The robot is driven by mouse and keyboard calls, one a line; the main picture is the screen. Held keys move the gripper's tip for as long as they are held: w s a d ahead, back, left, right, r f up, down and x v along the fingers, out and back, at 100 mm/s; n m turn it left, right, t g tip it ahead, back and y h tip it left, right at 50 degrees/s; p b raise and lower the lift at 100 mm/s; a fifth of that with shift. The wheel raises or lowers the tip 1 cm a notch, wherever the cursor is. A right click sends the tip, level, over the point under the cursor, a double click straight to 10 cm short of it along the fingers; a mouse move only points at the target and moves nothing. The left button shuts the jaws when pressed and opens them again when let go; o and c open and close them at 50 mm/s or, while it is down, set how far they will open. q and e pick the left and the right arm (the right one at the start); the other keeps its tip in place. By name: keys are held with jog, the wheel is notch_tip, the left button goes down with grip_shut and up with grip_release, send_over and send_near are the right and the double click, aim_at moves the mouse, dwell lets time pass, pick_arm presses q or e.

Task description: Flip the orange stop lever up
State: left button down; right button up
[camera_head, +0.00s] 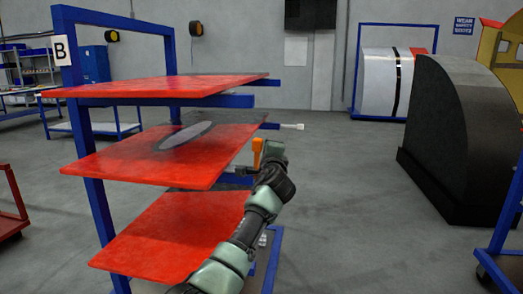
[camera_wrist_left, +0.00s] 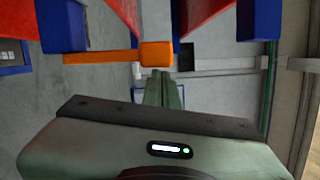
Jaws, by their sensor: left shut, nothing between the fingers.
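The orange stop lever (camera_head: 257,152) is at the right edge of the red-shelved rack, beside the middle shelf. In the left wrist view the lever's orange block (camera_wrist_left: 156,54) is just beyond my fingertips, with an orange bar running left from it. My left gripper (camera_head: 276,148) is at the lever's right side, partly overlapping it in the head view. The left wrist view shows its fingers (camera_wrist_left: 164,76) together and empty. I cannot tell whether they touch the lever. My right gripper is not in view.
The blue rack carries red shelves (camera_head: 210,84) above and below the lever. A blue bar with a pale end (camera_head: 292,127) sticks out just above my gripper. A large dark curved piece (camera_head: 455,130) stands on the right. Grey floor (camera_head: 350,200) lies clear between.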

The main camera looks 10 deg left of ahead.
pick_arm(q)
jog(key=shift+a+r+n, duration=0.1)
jog(key=shift+a+n, duration=0.1)
jog(key=shift+n, duration=0.4)
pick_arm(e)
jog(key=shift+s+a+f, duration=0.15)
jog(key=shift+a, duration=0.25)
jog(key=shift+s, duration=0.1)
pick_arm(q)
jog(key=shift+a, duration=0.1)
